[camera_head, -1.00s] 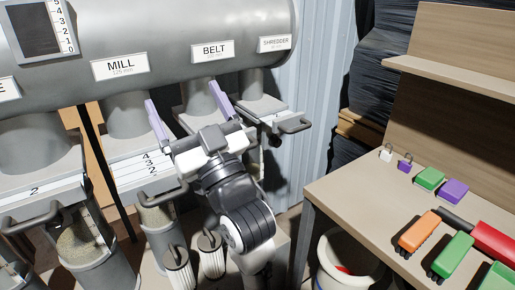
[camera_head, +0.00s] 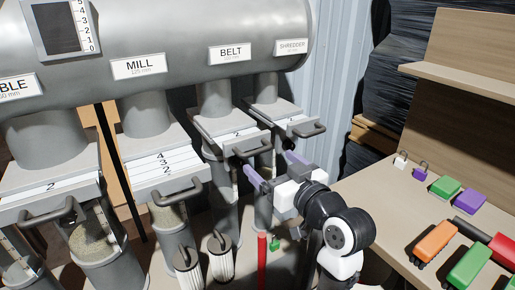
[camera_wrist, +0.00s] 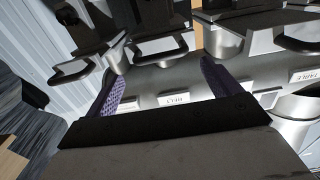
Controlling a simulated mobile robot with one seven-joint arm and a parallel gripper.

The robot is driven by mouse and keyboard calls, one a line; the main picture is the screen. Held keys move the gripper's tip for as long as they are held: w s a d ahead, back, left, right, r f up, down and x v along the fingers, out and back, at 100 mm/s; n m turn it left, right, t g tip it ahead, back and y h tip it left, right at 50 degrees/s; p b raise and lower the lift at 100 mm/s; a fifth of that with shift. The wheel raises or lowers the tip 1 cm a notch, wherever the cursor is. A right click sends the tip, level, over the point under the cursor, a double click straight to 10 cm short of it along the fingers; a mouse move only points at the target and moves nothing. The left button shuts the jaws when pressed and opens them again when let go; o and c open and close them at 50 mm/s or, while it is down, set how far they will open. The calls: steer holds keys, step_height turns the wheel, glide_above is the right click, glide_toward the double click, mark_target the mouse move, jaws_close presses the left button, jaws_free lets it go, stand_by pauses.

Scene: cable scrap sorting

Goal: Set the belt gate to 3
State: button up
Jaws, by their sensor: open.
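The belt gate (camera_head: 232,136) is a grey slide plate under the pipe marked BELT (camera_head: 232,53). One scale line with the figure 2 shows on its plate. Its dark bar handle (camera_head: 254,149) sticks out at the front. My gripper (camera_head: 276,169) is open and empty, with its two purple fingers below and right of that handle, apart from it as far as I can see. In the wrist view, upside down, the gripper (camera_wrist: 162,85) spreads either side of the BELT label (camera_wrist: 175,100), and a dark handle (camera_wrist: 165,48) lies beyond the fingertips.
The shredder gate (camera_head: 290,122) is close on the right and also shows 2 or 1, too small to tell. The mill gate (camera_head: 160,165) on the left shows 4, 3, 2. Filter cartridges (camera_head: 220,258) and a red post (camera_head: 262,262) stand below. A workbench (camera_head: 365,190) is at right.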

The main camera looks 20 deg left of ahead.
mark_target(259, 153)
steer(key=p+x, duration=0.1)
steer(key=x, duration=0.6)
steer(key=c, duration=1.3)
steer(key=shift+v, duration=1.65)
steer(key=o, duration=1.3)
